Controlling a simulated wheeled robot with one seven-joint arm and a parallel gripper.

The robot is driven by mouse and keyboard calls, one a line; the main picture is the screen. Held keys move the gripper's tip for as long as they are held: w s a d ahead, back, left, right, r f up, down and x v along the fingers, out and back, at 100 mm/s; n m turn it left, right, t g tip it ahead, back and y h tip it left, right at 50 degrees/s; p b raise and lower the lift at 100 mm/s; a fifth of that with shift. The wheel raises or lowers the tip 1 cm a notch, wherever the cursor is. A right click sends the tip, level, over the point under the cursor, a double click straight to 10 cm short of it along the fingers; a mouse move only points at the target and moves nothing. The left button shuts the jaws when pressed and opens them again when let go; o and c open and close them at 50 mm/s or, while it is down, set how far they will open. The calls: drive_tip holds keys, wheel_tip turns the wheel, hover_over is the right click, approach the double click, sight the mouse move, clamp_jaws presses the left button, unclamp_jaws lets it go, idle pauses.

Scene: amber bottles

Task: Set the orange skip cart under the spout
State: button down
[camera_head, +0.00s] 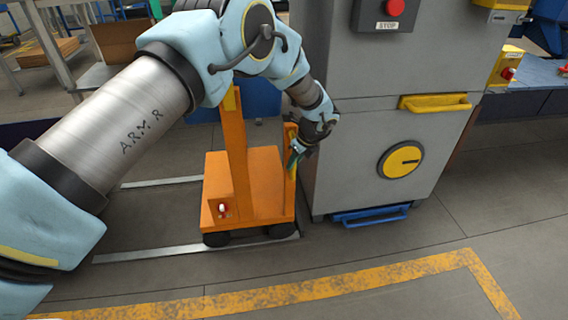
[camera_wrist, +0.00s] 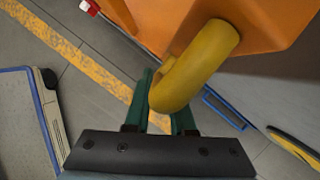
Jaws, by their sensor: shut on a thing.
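The orange skip cart (camera_head: 218,178) stands upright on dark wheels on the floor, close to the left side of the grey machine (camera_head: 340,150). It has a tall orange post and a small red-and-white fitting low on its front. My gripper (camera_head: 295,158) is at the cart's right side, beside the machine. In the wrist view, the green fingers of my gripper (camera_wrist: 163,100) are shut on the cart's yellow handle (camera_wrist: 208,55), one finger on each side. The orange body also shows in the wrist view (camera_wrist: 265,25). I cannot make out a spout; my arm covers the area above the cart.
Pale floor strips (camera_head: 205,249) run beside and behind the cart. The machine carries a yellow handle (camera_head: 435,103), a yellow dial (camera_head: 401,160) and a blue pedal-like part (camera_head: 370,215) at its foot. A worn yellow floor line (camera_head: 300,296) crosses the clear floor in front.

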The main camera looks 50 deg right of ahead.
drive_tip(key=shift+d+r, duration=0.1)
drive_tip(key=shift+d, duration=0.15)
drive_tip(key=shift+s, duration=0.1)
drive_tip(key=c, duration=0.8)
unclamp_jaws()
drive_tip(key=shift+o, duration=0.2)
drive_tip(key=v, duration=1)
drive_tip(key=shift+s+r+p, duration=0.2)
drive_tip(key=shift+r+p, duration=0.05)
drive_tip(key=shift+p, duration=0.1)
